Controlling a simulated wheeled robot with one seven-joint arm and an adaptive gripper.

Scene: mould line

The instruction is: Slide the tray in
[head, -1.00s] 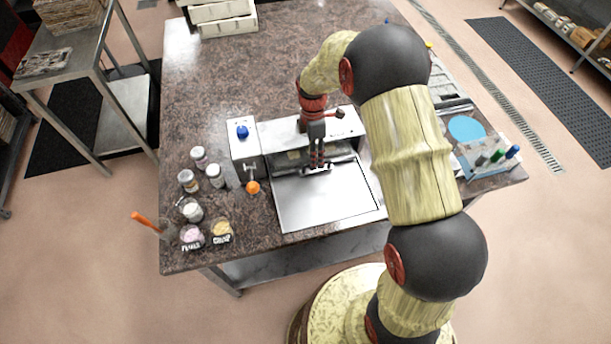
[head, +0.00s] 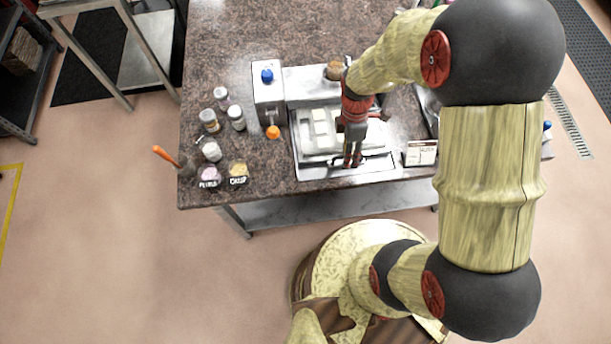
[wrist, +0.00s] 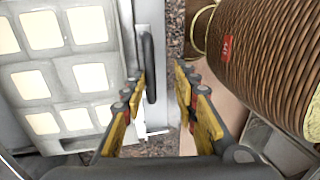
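The tray (head: 296,145) is out in front of the grey machine (head: 311,88) on the counter, over a steel plate (head: 345,174). A pale mould (head: 318,130) with square cavities lies in it. In the wrist view the mould (wrist: 62,78) fills the left side, beside the tray's edge (wrist: 129,40) and its dark bar handle (wrist: 149,68). My gripper (head: 350,163) is low at the tray's front. Its fingers (wrist: 160,82) are apart; the handle shows in the gap, close to the left finger. I cannot tell if they touch.
The machine has a blue knob (head: 267,75) and an orange knob (head: 273,132). Several small jars (head: 209,121) stand left of it. A small card (head: 420,153) stands right of the tray. My arm hides the counter's right part. Open floor (head: 150,270) lies in front.

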